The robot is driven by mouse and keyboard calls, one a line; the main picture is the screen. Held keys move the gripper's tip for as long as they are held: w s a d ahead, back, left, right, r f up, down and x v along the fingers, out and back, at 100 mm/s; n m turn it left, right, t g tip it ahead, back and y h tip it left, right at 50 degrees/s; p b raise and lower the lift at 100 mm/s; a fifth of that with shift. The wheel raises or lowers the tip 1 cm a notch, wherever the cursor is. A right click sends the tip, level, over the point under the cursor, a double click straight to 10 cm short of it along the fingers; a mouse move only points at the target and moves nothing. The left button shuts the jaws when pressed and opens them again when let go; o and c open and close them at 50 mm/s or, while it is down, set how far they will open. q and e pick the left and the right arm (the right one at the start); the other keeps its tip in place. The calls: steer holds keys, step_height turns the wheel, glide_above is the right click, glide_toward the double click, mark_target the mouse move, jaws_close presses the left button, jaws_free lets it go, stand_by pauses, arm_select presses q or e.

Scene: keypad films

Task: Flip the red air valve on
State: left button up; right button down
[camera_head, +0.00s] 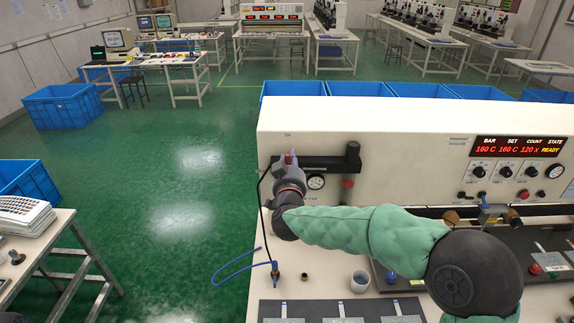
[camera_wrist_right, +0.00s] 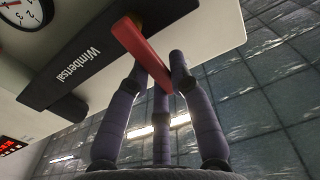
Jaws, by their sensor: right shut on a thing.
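The red air valve lever (camera_head: 289,158) is at the left end of the black bar (camera_head: 325,163) on the front of the white machine. In the right wrist view the red lever (camera_wrist_right: 142,48) sticks out between purple-grey fingers. My right gripper (camera_head: 288,165) is shut on the lever, with its fingertips (camera_wrist_right: 166,72) on either side of it. In the head view the gripper hides most of the lever. My left gripper is not in view.
The white machine (camera_head: 400,150) fills the right. A blue hose (camera_head: 235,266), a brass fitting (camera_head: 305,275) and a cup (camera_head: 360,281) are on the bench below. The green floor to the left is open.

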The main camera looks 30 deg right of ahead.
steer(key=c, duration=1.4)
jaws_free()
steer(key=shift+o, duration=0.2)
